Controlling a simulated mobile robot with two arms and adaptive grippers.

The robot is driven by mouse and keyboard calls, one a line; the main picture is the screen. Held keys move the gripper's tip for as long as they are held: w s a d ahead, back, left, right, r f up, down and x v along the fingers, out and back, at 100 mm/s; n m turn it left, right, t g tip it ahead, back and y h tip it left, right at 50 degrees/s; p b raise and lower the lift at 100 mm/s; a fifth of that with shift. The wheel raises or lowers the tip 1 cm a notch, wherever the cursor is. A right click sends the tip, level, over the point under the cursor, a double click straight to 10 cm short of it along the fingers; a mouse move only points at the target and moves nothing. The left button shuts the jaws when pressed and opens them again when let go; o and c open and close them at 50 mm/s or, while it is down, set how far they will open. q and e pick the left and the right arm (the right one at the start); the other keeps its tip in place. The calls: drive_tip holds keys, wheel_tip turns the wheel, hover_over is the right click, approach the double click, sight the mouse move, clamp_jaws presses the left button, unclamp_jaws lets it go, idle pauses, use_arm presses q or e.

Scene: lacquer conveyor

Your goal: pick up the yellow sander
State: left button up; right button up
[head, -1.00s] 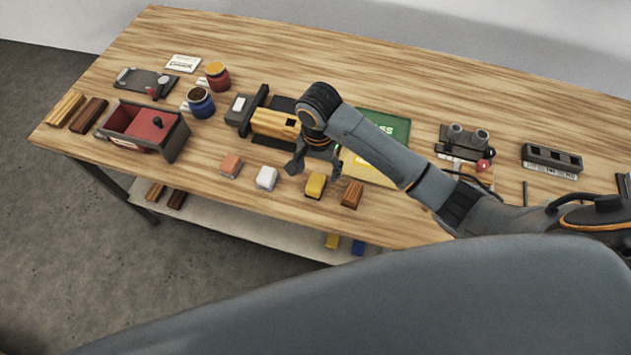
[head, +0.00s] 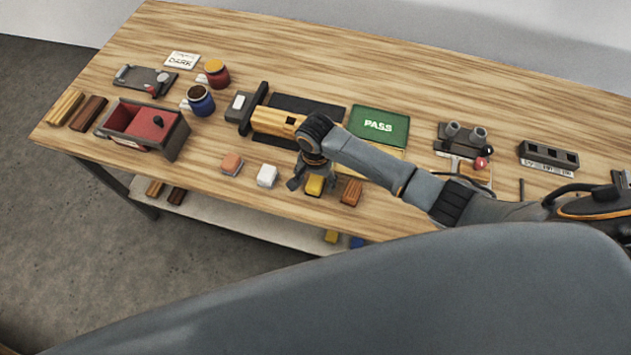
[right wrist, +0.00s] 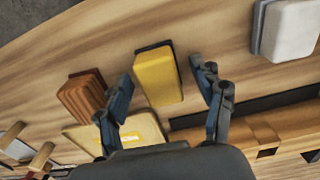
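The yellow sander (head: 314,186) is a small yellow block with a dark base, standing near the front edge of the table. It also shows in the right wrist view (right wrist: 158,76), between and ahead of the two fingers. My right gripper (head: 311,184) is over it in the head view, partly hiding it. In the right wrist view my right gripper (right wrist: 162,90) is open, one finger on each side of the sander, with gaps between. My left gripper is not in view.
A white block (head: 267,176) stands left of the sander and a brown wooden block (head: 352,192) close on its right. An orange block (head: 232,164) is further left. Behind are a yellow wooden piece (head: 272,123) and a green PASS pad (head: 379,126).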

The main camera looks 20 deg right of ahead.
drive_tip(key=c, duration=1.1)
drive_tip(key=shift+c, duration=0.7)
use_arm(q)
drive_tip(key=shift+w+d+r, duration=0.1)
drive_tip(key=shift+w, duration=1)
use_arm(e)
drive_tip(key=shift+r, duration=0.1)
